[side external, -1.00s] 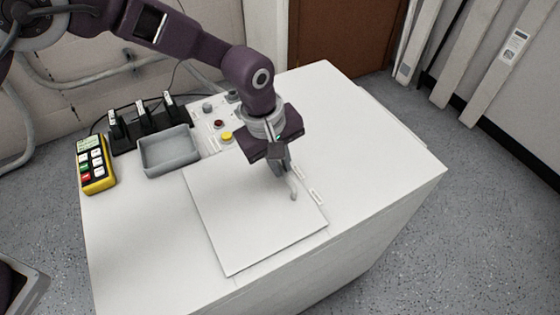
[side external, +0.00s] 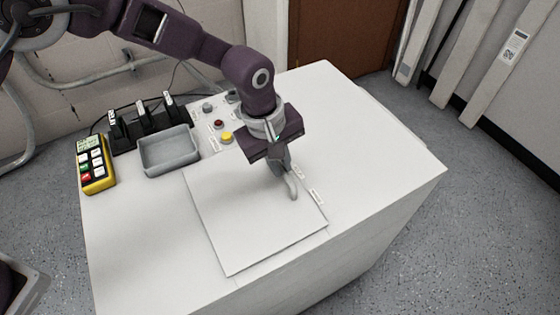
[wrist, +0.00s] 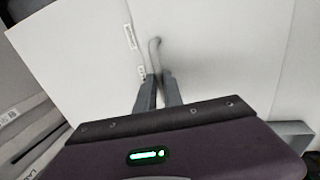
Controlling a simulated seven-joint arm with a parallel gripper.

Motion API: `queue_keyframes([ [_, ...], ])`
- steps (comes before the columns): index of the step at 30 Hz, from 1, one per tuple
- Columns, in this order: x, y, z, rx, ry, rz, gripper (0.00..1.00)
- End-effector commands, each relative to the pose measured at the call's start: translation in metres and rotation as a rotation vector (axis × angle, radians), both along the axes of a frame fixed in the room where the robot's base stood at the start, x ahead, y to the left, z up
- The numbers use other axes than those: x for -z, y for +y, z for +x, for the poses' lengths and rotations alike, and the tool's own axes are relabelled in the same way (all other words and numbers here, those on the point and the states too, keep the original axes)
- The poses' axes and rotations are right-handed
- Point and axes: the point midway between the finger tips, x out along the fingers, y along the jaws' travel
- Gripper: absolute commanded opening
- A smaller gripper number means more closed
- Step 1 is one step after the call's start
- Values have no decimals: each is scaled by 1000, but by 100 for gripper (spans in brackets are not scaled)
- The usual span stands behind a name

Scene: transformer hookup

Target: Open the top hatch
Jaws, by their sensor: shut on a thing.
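The top hatch (side external: 235,225) is a white square panel on top of the white cabinet. It looks flat or nearly flat, with a thin dark line along its front edge. A grey curved handle (side external: 293,188) stands near its right edge; in the wrist view the handle (wrist: 154,50) rises beyond my fingertips. My gripper (side external: 284,170) points down at the handle and is shut on it. In the wrist view my gripper's fingers (wrist: 158,88) are close together at the handle's near end, and they partly hide it.
A grey tray (side external: 168,168), a yellow keypad device (side external: 95,163) and black upright holders (side external: 142,125) stand at the cabinet's back left. A yellow button (side external: 227,138) and a red button (side external: 219,124) lie behind the hatch. The cabinet top (side external: 375,165) is clear to the right.

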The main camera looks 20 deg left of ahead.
Motion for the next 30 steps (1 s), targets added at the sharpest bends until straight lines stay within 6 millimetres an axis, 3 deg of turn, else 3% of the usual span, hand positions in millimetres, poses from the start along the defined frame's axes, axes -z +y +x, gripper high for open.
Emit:
queue_keyframes([
  [7,-1,2,-1,0,-2,-1,0],
  [11,-1,12,-12,-1,0,0,0],
  [30,-1,121,-120,-2,0,0,0],
])
